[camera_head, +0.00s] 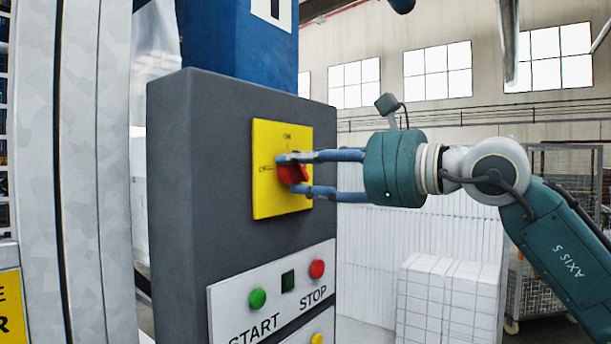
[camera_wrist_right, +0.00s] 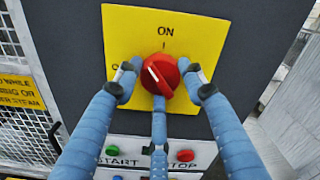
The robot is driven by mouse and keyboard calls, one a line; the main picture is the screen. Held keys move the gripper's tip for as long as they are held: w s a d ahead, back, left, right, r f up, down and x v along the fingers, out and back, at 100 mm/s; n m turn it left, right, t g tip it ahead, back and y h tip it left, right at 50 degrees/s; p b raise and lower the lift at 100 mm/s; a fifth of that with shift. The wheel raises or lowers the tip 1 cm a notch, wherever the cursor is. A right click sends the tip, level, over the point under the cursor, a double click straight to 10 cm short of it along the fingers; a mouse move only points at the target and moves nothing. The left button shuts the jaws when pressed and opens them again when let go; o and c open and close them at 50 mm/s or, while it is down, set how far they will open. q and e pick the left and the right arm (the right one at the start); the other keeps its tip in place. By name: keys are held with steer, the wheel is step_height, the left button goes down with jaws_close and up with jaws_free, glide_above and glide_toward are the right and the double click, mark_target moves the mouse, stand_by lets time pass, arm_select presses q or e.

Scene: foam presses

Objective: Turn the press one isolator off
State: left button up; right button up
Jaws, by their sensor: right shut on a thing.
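The isolator is a red knob (camera_head: 293,173) on a yellow plate (camera_head: 266,200), high on the dark grey control box. The plate reads ON at the top, and a partly hidden label with a tick is at its left. In the right wrist view the knob (camera_wrist_right: 168,78) has a white mark on its left part, slanting towards the upper left, between the ON tick and the left label. My right gripper (camera_head: 292,176) comes in from the right and is shut on the knob, with blue-grey fingers around it. My left gripper is in neither view.
Below the plate is a white panel (camera_head: 235,303) with a green START button (camera_head: 257,299) and a red STOP button (camera_head: 317,268). A pale metal post (camera_head: 85,150) stands left of the box. White stacked blocks (camera_head: 450,300) and a wire cage (camera_head: 560,165) stand behind my right arm.

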steer(key=n, duration=0.5)
steer(key=n+b, duration=0.1)
steer(key=n, duration=0.4)
steer(key=shift+s+r, duration=0.15)
steer(key=shift+n, duration=0.3)
steer(key=shift+a+f, duration=0.1)
steer(key=shift+f, duration=0.1)
